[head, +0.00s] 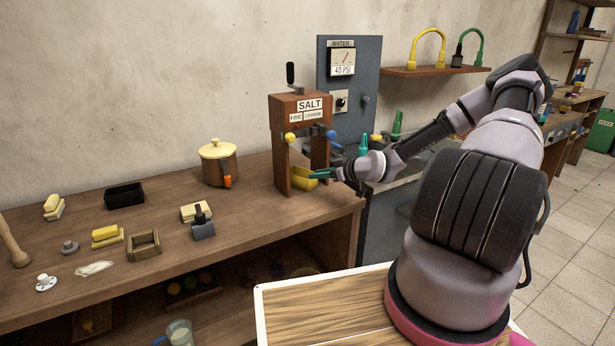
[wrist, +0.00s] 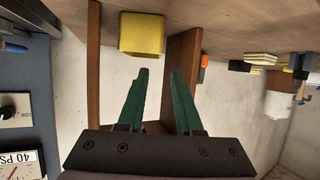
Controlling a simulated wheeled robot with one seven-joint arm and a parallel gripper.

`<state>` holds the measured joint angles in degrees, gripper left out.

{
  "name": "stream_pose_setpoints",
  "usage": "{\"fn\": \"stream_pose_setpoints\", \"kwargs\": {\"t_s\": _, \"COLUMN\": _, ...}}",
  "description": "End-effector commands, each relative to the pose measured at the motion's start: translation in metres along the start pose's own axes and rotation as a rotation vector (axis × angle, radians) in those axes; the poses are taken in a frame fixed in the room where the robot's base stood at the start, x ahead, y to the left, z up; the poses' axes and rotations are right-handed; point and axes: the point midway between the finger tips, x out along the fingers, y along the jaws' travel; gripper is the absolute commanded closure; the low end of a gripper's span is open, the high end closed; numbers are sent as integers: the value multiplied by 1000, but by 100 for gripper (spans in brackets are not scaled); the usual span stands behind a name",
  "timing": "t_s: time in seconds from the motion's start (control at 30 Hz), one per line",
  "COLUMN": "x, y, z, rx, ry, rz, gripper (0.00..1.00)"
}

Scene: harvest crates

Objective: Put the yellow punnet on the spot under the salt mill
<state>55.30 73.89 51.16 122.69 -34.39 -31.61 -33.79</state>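The salt mill (head: 300,108) is a wooden frame on two legs at the right end of the counter, with a "SALT" label and a dark crank on top. The yellow punnet (head: 304,182) stands on the counter under it, between the legs; it also shows in the wrist view (wrist: 142,36), which is upside down. My gripper (head: 318,173) reaches in from the right. In the wrist view my gripper (wrist: 160,71) has its green fingers apart with nothing between them. The punnet lies just beyond the fingertips, apart from them. I cannot see the spot itself.
A pot with a yellow lid (head: 218,163) stands left of the mill. A grey water panel (head: 345,85) with a gauge rises behind on the right. A black tray (head: 124,195), a wooden box (head: 143,243) and several small things lie on the counter's left.

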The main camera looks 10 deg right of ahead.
Motion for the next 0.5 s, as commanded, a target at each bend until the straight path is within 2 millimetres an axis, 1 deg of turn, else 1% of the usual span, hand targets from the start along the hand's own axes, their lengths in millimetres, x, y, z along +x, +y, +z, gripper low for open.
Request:
{"fn": "stream_pose_setpoints", "kwargs": {"t_s": 0.03, "x": -9, "y": 1, "z": 0, "rx": 1, "ry": 0, "rz": 2, "gripper": 66}}
{"fn": "stream_pose_setpoints", "kwargs": {"t_s": 0.2, "x": -24, "y": 0, "z": 0, "rx": -1, "ry": 1, "rz": 1, "gripper": 66}}
{"fn": "stream_pose_setpoints", "kwargs": {"t_s": 0.37, "x": -27, "y": -1, "z": 0, "rx": -2, "ry": -10, "rz": -4, "gripper": 66}}
{"fn": "stream_pose_setpoints", "kwargs": {"t_s": 0.5, "x": -32, "y": -7, "z": 5, "rx": -11, "ry": -109, "rz": -26, "gripper": 66}}
